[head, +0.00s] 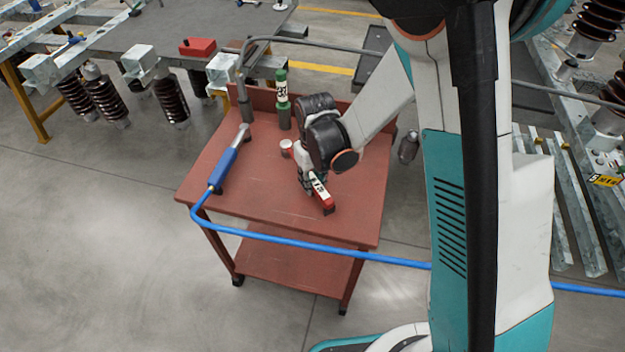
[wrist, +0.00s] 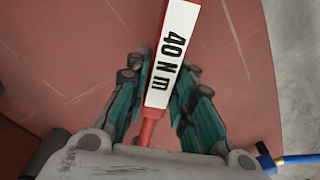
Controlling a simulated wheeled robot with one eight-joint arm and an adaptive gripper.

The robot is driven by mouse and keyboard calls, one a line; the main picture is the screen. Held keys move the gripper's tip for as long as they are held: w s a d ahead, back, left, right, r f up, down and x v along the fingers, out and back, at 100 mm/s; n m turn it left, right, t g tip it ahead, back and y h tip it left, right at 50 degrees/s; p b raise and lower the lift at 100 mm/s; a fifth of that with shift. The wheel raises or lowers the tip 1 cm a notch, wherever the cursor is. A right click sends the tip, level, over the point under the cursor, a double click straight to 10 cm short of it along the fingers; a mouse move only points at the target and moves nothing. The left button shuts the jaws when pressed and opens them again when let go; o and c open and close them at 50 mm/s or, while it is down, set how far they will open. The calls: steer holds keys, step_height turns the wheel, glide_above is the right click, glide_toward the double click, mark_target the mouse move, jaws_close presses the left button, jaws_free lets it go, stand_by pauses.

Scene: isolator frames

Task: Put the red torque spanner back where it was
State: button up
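The red torque spanner (head: 320,192) is at my gripper (head: 306,182), over the middle of the red cart top (head: 270,205). Its red end points towards the cart's front right. In the wrist view the spanner (wrist: 172,55) has a white label reading "40 N m" and runs up between my fingers (wrist: 165,70). The fingers are close against it on both sides and look shut on it. The part of the spanner behind my gripper is hidden in the head view. I cannot tell whether the spanner touches the cart top.
A blue-handled tool (head: 226,163) lies at the cart's left. A blue hose (head: 300,241) crosses the cart's front.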

steer(key=shift+o, duration=1.3)
steer(key=shift+r, duration=0.1)
step_height(320, 180, up, 12)
steer(key=p, duration=0.4)
steer(key=shift+s+d, duration=0.15)
steer(key=shift+r, duration=0.15)
